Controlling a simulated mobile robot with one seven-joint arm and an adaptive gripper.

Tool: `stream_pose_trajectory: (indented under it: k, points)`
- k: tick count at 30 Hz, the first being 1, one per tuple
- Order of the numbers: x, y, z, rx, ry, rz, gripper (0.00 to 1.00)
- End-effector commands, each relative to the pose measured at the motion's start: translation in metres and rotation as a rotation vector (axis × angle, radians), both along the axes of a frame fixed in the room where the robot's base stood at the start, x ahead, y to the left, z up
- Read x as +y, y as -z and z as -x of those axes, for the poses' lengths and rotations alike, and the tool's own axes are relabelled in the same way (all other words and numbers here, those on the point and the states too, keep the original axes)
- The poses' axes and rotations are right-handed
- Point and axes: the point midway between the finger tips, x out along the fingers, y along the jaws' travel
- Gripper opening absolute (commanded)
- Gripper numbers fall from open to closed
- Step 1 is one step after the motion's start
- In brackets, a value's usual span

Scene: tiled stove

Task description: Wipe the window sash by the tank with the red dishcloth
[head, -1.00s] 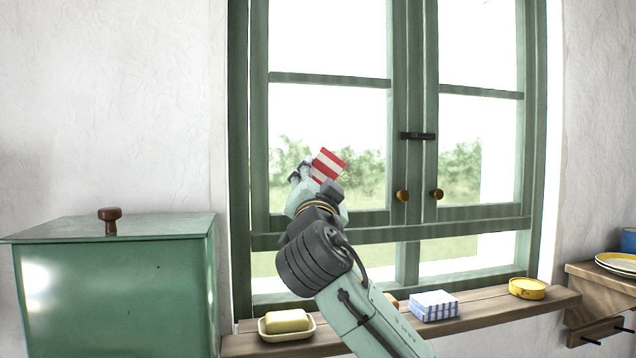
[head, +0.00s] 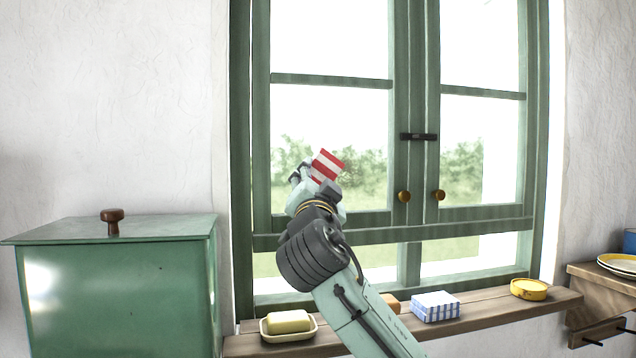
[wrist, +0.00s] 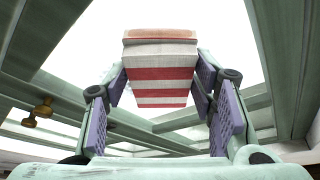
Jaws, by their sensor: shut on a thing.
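The red dishcloth, folded with red and white stripes, shows in the head view (head: 327,165) and fills the middle of the wrist view (wrist: 160,75). My gripper (wrist: 160,88) is shut on it, with a purple-padded finger at each side. In the head view my gripper (head: 313,172) is in front of the left window sash (head: 330,79), over its lower pane. I cannot tell whether the cloth touches the glass. The green tank (head: 120,290) with a brown-knobbed lid stands at the left of the window.
A wooden sill (head: 480,308) runs below the window. A black latch (head: 418,136) and brass knobs (head: 404,196) stick out from the sashes.

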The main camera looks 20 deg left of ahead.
Motion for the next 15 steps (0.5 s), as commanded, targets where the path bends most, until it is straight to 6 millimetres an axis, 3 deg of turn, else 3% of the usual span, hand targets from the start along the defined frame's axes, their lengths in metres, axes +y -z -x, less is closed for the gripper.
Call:
stream_pose_trajectory:
  k: [15]
  points:
    - [-0.03,0.0,-0.018,0.001,-0.001,-0.002,0.18]
